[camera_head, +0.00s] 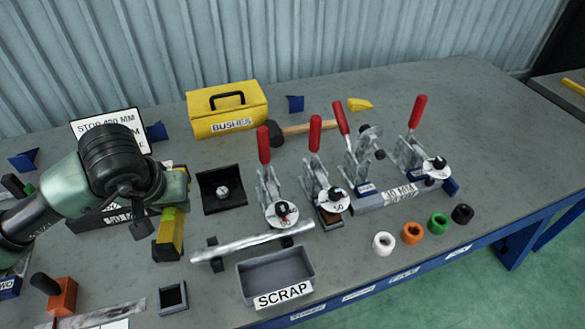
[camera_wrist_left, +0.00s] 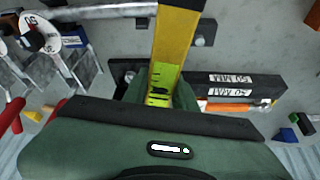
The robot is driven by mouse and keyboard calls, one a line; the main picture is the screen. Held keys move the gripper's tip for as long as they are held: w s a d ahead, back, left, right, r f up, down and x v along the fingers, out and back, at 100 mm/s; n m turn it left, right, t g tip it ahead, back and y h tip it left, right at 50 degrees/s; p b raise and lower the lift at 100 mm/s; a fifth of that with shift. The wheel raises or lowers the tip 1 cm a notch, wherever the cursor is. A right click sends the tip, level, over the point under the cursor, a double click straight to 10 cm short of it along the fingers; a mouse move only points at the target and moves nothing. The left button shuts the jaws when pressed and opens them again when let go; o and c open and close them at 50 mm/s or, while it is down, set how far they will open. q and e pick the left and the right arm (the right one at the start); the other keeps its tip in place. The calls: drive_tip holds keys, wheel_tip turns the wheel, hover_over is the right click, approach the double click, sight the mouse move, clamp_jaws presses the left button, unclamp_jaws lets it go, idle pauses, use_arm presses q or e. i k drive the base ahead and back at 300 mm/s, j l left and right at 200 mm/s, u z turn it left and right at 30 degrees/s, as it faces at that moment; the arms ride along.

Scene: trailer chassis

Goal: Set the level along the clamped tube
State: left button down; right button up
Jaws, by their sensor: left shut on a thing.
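My left gripper (camera_head: 176,196) is shut on a yellow level (camera_head: 171,236), whose end sticks out toward the front. In the left wrist view the level (camera_wrist_left: 177,42) runs up from between the fingers (camera_wrist_left: 160,96), its green vial near them. The silver tube (camera_head: 250,242) lies on two dark blocks behind the scrap tray; its left end is just right of the level. In the left wrist view the tube (camera_wrist_left: 105,12) lies crosswise to the level and meets its edge in the picture; I cannot tell whether they touch. My right gripper is not in view.
Toggle clamps with red handles (camera_head: 264,145) stand behind and right of the tube. The scrap tray (camera_head: 276,275) is in front. A small black tray (camera_head: 221,190), yellow bushes box (camera_head: 227,108) and hammer (camera_head: 300,128) lie behind. Coloured bushes (camera_head: 411,233) stand right.

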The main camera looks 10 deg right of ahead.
sight(385, 196)
drive_tip(key=k+l, duration=0.1)
drive_tip(key=l, duration=2.2)
drive_tip(key=i+l, duration=0.1)
drive_tip(key=l, duration=0.15)
drive_tip(key=i+l, duration=0.1)
drive_tip(key=l, duration=0.2)
drive_tip(key=i+l, duration=0.1)
drive_tip(key=l, duration=0.15)
